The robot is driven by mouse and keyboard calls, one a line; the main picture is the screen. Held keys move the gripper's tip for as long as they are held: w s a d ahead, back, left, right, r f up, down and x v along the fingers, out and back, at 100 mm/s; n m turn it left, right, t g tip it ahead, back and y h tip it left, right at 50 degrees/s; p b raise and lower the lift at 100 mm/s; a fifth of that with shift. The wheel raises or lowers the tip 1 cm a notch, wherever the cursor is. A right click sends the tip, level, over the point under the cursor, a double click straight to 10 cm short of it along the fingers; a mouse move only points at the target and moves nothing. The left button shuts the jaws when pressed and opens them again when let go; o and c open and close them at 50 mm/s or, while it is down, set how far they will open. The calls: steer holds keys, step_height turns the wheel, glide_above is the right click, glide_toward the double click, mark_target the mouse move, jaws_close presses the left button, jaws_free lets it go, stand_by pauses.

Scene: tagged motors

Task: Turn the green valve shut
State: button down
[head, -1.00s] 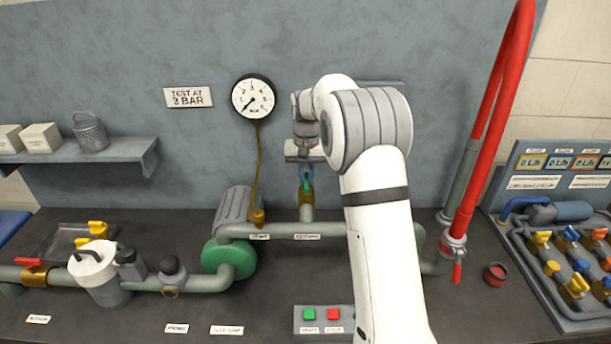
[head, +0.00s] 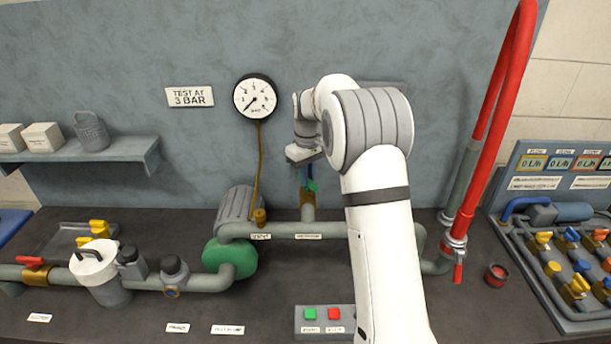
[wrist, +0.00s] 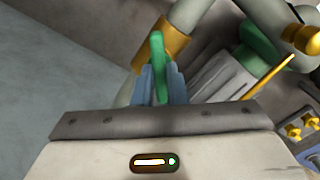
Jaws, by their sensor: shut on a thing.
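The green valve handle (head: 311,186) shows small in the head view, on top of a brass valve body (head: 307,206) on a short riser from the grey pipe. In the wrist view the green handle (wrist: 158,68) stands up between the blue fingers of my gripper (wrist: 160,84), in front of the brass body (wrist: 165,43). My gripper (head: 306,174) points down at the valve and is shut on the handle. In the head view the fingers are small and partly hidden by the gripper body.
A pressure gauge (head: 255,96) hangs on the wall left of my arm, its brown line running down to the pipe. A green pump (head: 229,257) sits left below the valve. Red hose (head: 493,120) rises on the right. A button box (head: 323,321) is in front.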

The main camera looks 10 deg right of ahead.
steer(key=n, duration=0.5)
steer(key=shift+n, duration=0.3)
steer(key=shift+r+n, duration=0.1)
steer(key=shift+n, duration=2.1)
steer(key=shift+w, duration=0.1)
steer(key=c, duration=1.5)
jaws_free()
steer(key=shift+o, duration=0.2)
step_height(320, 180, up, 8)
steer(key=shift+f+b, duration=0.25)
steer(key=shift+b, duration=0.25)
steer(key=shift+r, duration=0.1)
